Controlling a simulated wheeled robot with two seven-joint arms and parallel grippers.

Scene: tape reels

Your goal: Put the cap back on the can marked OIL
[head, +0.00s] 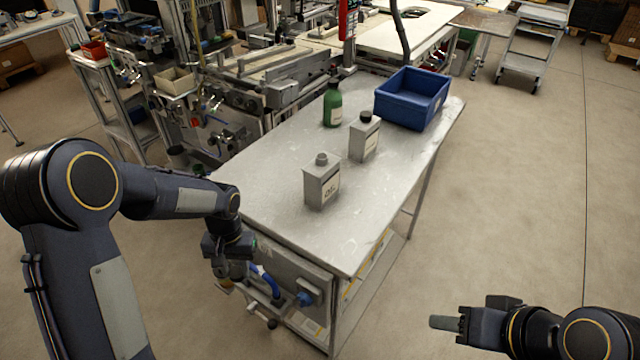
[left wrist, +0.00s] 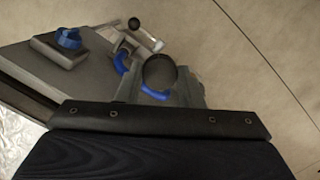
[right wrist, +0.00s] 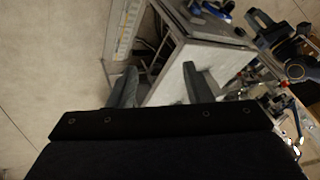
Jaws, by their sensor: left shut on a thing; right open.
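The can marked OIL (head: 321,187) stands upright on the grey table, its grey neck (head: 321,159) bare on top. My left gripper (head: 229,268) hangs low beyond the table's near left edge, apart from the can. In the left wrist view it is shut on a dark round cap (left wrist: 159,71), seen between the fingers. I cannot make out the cap in the head view. My right gripper (head: 447,322) is at the lower right, over the floor. In the right wrist view its fingers (right wrist: 162,86) are apart with nothing between them.
A second grey can (head: 364,142) with a black cap and a green bottle (head: 333,106) stand behind the OIL can. A blue crate (head: 403,108) sits at the table's far end. Blue hoses and fittings (head: 265,280) are at the table's near end. The table's front part is clear.

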